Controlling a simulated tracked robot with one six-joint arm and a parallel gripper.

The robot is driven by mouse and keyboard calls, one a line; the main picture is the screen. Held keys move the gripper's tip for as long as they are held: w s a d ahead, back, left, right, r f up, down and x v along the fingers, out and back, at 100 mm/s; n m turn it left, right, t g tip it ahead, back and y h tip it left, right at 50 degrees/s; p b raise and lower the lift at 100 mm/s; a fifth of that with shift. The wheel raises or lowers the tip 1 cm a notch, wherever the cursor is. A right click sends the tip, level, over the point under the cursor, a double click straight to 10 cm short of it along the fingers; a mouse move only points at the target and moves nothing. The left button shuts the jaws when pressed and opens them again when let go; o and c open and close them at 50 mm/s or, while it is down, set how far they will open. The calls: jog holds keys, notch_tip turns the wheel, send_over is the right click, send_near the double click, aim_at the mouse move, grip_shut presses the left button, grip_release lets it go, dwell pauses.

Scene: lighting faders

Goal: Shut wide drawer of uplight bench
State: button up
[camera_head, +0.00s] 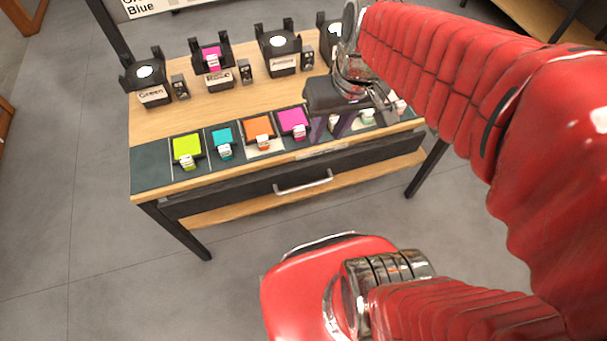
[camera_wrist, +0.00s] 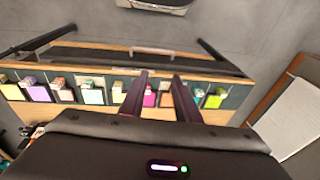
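The uplight bench (camera_head: 150,122) has a wooden top and a wide dark drawer (camera_head: 245,190) under its front edge. A silver bar handle (camera_head: 303,183) is on the drawer front. The handle also shows in the wrist view (camera_wrist: 152,50), where the bench appears upside down. The drawer looks close to the bench front; I cannot tell whether a small gap remains. My gripper (camera_head: 332,128) hangs above the front strip of coloured tiles, behind and above the handle. In the wrist view its two fingers (camera_wrist: 160,76) are apart with nothing between them.
Coloured tiles, including a lime one (camera_head: 187,146) and a magenta one (camera_head: 293,121), line the bench front. Several dark lamps, such as the Green one (camera_head: 145,73), stand behind. A wooden shelf (camera_head: 215,214) runs below the drawer. The floor (camera_head: 100,270) in front is clear.

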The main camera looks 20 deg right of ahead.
jog(key=w+d+f+m+g+y, duration=0.1)
jog(key=w+d+f+y, duration=0.2)
jog(key=f, duration=0.6)
jog(key=d+f+m+y, duration=0.1)
jog(key=d+f+y, duration=0.2)
jog(key=f+y, duration=0.35)
jog(key=w+d+f+m+g+y, duration=0.1)
jog(key=w+d+f+y, duration=0.2)
jog(key=f, duration=0.8)
jog(key=m+t+y, duration=0.2)
jog(key=m+t, duration=0.1)
jog(key=t, duration=0.3)
send_near(307, 185)
jog(key=v, duration=0.4)
jog(key=shift+s+a+f, duration=0.15)
jog(key=shift+a+f, duration=0.05)
jog(key=shift+f, duration=0.3)
jog(key=x, duration=1.4)
jog(key=shift+w+d+r, duration=0.1)
jog(key=shift+w, duration=0.1)
grip_shut()
